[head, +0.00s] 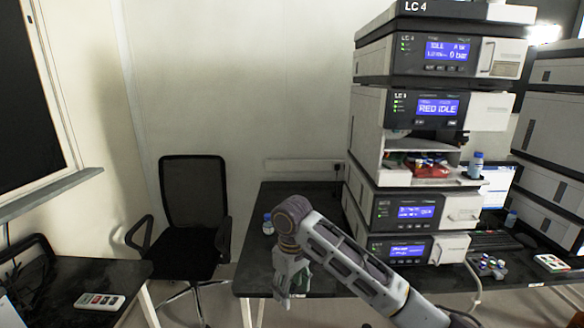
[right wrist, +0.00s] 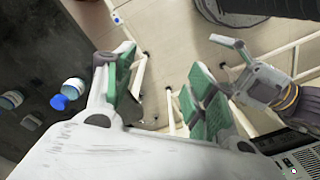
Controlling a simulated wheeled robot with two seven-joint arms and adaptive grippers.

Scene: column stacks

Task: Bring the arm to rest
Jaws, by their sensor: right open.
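My right arm comes in from the lower right of the head view. Its right gripper (head: 286,292) hangs pointing down by the front edge of the black bench (head: 262,258). In the right wrist view its two green-padded fingers (right wrist: 163,85) stand well apart with nothing between them; the floor shows through the gap. My left gripper (right wrist: 262,85) shows at the right of the wrist view, partly hidden behind a finger of the right one. Whether it is open or shut is unclear. The head view does not show it.
A clear bottle (head: 268,224) with a blue cap stands on the bench just left of my right gripper. Stacked instruments (head: 425,210) stand behind the forearm. An office chair (head: 190,215) is at left; a side table (head: 80,275) holds a small device (head: 100,301).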

